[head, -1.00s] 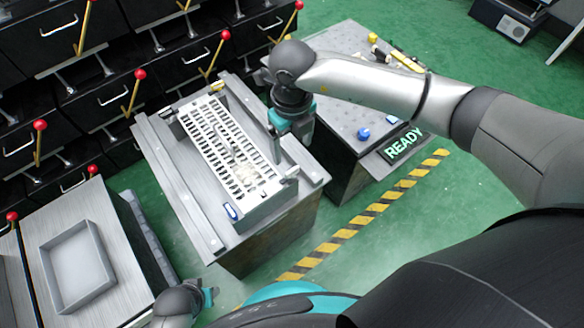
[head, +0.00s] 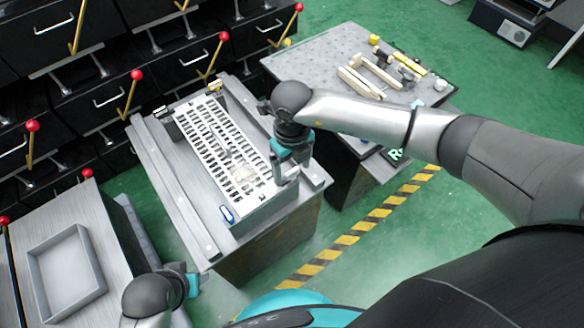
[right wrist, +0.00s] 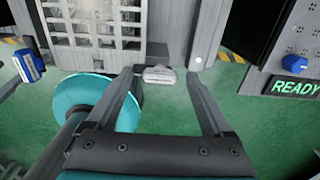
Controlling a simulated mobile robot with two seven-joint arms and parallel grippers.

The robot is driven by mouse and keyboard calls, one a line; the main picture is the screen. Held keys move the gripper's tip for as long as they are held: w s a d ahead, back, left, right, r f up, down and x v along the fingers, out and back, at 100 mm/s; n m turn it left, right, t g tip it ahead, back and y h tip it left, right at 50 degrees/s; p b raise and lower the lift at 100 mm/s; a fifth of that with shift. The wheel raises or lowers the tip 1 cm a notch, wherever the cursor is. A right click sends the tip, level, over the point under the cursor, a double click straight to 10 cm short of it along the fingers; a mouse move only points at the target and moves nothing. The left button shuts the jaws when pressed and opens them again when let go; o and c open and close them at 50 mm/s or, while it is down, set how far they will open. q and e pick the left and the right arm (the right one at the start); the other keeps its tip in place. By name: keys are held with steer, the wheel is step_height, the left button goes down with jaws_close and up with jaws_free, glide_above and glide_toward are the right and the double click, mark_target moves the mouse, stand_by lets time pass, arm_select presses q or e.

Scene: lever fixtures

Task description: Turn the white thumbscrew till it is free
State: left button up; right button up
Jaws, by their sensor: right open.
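The white thumbscrew (right wrist: 160,75) is a pale, ribbed knob at the edge of the slotted white panel (right wrist: 95,28) in the right wrist view. My right gripper (right wrist: 161,74) is open, and the knob shows between its fingertips; I cannot tell whether they touch it. In the head view my right gripper (head: 287,168) is at the panel fixture's near right corner and hides the knob. A blue thumbscrew (head: 228,214) is at the near left corner and a yellow one (head: 215,86) at the far end. My left gripper (head: 194,284) is low at the left, its jaws unclear.
A grey tray (head: 66,272) lies on the bench at left. A side table (head: 330,50) with yellow parts stands at right. The READY sign (right wrist: 295,88) is lit. Black drawers with red-knobbed levers (head: 136,75) line the back. Green floor is open at right.

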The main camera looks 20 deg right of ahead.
jaws_close()
stand_by(0.8)
